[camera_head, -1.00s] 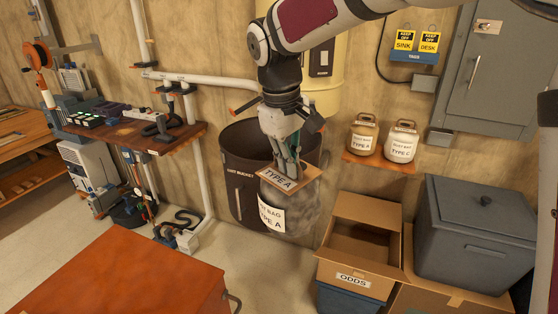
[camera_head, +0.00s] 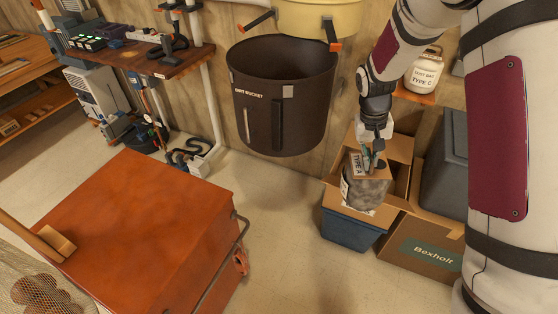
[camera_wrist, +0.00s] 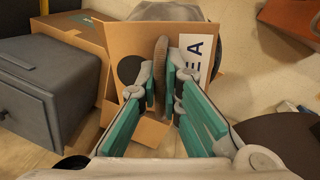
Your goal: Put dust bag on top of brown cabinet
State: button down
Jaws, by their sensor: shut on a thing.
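The grey dust bag (camera_head: 368,193) hangs from my gripper (camera_head: 373,163) by its cardboard collar marked TYPE A. In the head view it overlaps the open cardboard box; I cannot tell how high it hangs in front of it. In the wrist view my gripper (camera_wrist: 165,72) is shut on the collar of the dust bag (camera_wrist: 131,42), with grey cloth behind it. A corner of a similar reddish surface shows in the wrist view.
The dirt bucket (camera_head: 283,100) is on the wall between cabinet and bag. An open cardboard box (camera_head: 395,150) sits on a blue bin (camera_head: 350,230), beside a Bexholt carton (camera_head: 425,248). A net bag (camera_head: 40,285) is left of the cabinet. Open floor lies right of the cabinet.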

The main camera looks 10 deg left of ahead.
aim_at(148, 212)
jog(key=i+l, duration=0.15)
jog(key=l, duration=0.2)
jog(key=i+l, duration=0.15)
jog(key=l, duration=0.15)
jog(key=i+l+u, duration=0.1)
jog(key=l, duration=0.25)
jog(key=u, duration=1)
jog(key=i+l, duration=0.05)
